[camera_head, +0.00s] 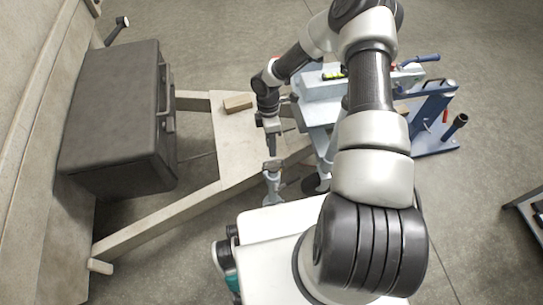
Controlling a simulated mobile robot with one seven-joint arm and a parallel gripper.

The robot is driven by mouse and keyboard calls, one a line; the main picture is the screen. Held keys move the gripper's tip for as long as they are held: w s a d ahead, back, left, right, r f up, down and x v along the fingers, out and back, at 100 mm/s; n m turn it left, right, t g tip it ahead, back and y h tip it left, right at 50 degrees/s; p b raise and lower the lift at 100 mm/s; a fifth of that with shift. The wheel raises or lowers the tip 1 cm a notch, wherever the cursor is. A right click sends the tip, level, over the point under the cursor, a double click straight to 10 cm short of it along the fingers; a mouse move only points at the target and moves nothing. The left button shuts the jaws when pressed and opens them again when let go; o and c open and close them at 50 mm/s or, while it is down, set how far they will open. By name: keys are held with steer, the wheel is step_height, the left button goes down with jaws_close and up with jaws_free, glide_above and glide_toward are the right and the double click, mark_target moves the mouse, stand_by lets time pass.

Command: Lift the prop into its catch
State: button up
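The trailer frame (160,229) is a pale A-shaped drawbar that narrows to a plate near the middle of the view. A grey metal upright (272,182), which looks like the prop, stands at the near edge of the frame. My gripper (270,142) points down just above the top of this upright, in line with it. The fingers are small and dark here, and I cannot tell whether they touch or grip it. The catch cannot be made out. My own arm covers much of the view to the right of the gripper.
A large dark box (115,110) stands on the left of the frame. A small wooden block (238,103) lies on the plate. A blue and grey stand (435,110) with handles is behind my arm. A dark-edged table (526,208) shows at far right.

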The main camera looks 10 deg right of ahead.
mark_target(272, 160)
steer(key=f, duration=0.3)
steer(key=s+f+b, duration=0.1)
steer(key=f, duration=0.1)
jaws_close()
